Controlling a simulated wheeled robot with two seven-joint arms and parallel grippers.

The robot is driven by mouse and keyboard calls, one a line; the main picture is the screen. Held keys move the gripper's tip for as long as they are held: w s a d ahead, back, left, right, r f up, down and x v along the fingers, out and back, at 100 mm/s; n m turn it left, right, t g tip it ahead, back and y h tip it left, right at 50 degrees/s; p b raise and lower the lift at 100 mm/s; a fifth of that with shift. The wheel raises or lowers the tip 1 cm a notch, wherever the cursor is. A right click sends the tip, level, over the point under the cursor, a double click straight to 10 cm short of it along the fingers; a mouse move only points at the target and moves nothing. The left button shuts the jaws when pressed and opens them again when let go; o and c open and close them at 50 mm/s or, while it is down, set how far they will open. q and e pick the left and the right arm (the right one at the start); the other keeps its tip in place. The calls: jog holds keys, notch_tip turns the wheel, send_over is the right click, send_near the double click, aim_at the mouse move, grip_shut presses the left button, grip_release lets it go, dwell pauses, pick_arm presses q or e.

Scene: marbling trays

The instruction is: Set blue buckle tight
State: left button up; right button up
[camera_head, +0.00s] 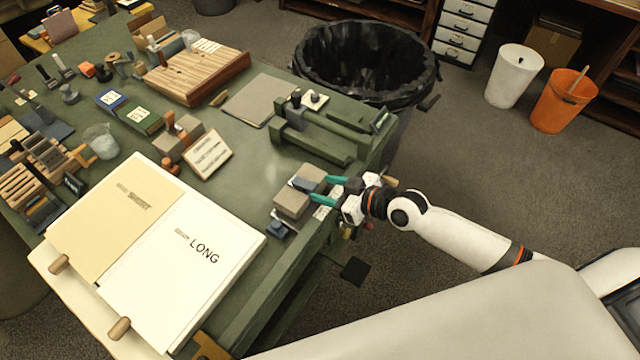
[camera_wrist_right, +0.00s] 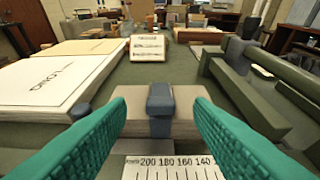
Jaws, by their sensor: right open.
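The blue buckle (camera_wrist_right: 160,98) is a blue-grey block on a strap over the middle of a pale grey stack (camera_wrist_right: 130,112). In the head view the blue piece (camera_head: 309,184) lies on top of the stack (camera_head: 291,204) at the bench's right edge. My right gripper (camera_head: 326,190) has two teal fingers spread apart. In the right wrist view the open gripper (camera_wrist_right: 160,112) has a finger on each side of the buckle, with clear gaps between. Whether the strap is tight cannot be told. My left gripper is out of view.
A white scale (camera_wrist_right: 175,166) lies before the stack. The large LONG and SHORT boards (camera_head: 190,250) lie to the left. A green press-like frame (camera_head: 312,140) stands beyond the stack. A black-lined bin (camera_head: 365,65) stands past the bench end. A small blue-grey piece (camera_head: 279,229) sits nearby.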

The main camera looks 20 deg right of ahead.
aim_at(304, 183)
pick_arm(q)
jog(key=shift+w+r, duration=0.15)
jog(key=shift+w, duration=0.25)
pick_arm(e)
jog(key=shift+x, duration=1.3)
jog(key=c, duration=1)
jog(key=f+b, duration=0.1)
jog(key=b, duration=0.2)
jog(key=f+t+y+b, duration=0.1)
jog(key=b, duration=0.3)
jog(key=shift+s+d, duration=0.15)
jog(key=shift+d, duration=0.05)
jog(key=shift+r+t+b, duration=0.15)
jog(key=shift+t+b, duration=0.15)
jog(key=shift+b, duration=0.25)
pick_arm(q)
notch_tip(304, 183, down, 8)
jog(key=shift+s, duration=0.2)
pick_arm(e)
jog(key=shift+r, duration=0.1)
jog(key=o, duration=1)
